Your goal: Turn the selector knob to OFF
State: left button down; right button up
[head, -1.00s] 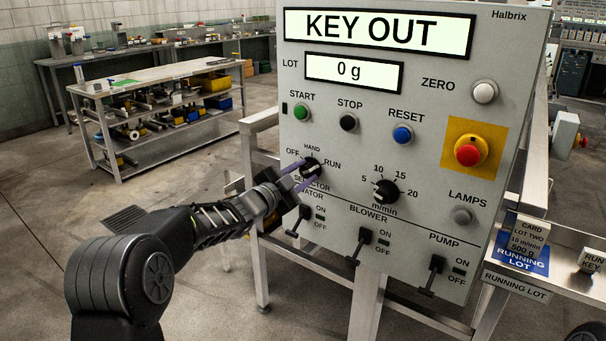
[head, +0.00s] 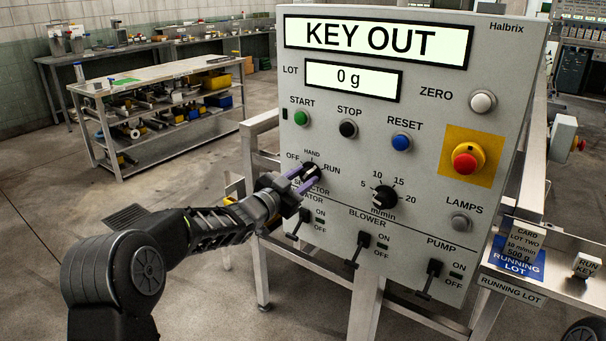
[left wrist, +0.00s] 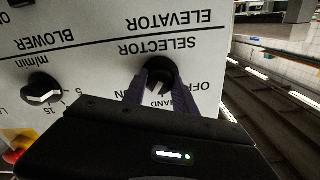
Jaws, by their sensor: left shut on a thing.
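The black selector knob (head: 313,170) is on the lower left of the grey control panel, with OFF to its left, HAND above and RUN to its right. My left gripper (head: 304,180) reaches it from the lower left, its purple fingers shut on the knob. In the left wrist view the panel is upside down; the fingers (left wrist: 163,88) lie on either side of the selector knob (left wrist: 160,68). A pale mark shows on the knob, but the fingers partly cover it, and I cannot tell which position it points to. My right gripper is not in view.
Close by are the elevator switch (head: 296,228), blower switch (head: 360,246) and speed knob (head: 385,195). The red emergency button (head: 465,163) is at the right. The display (head: 378,39) reads KEY OUT. A key tag (head: 587,265) lies on the right shelf.

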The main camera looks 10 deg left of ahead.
pick_arm(q)
jog(key=n+p, duration=0.2)
jog(key=n, duration=0.2)
jog(key=shift+r+n, duration=0.1)
jog(key=shift+n, duration=0.2)
jog(key=n+p, duration=0.2)
jog(key=n, duration=0.3)
jog(key=shift+n, duration=0.3)
jog(key=n+p, duration=0.2)
jog(key=n, duration=0.2)
jog(key=n+p, duration=0.1)
jog(key=n, duration=0.3)
jog(key=shift+n, duration=0.3)
jog(key=c, duration=1)
grip_release()
jog(key=shift+s, duration=0.1)
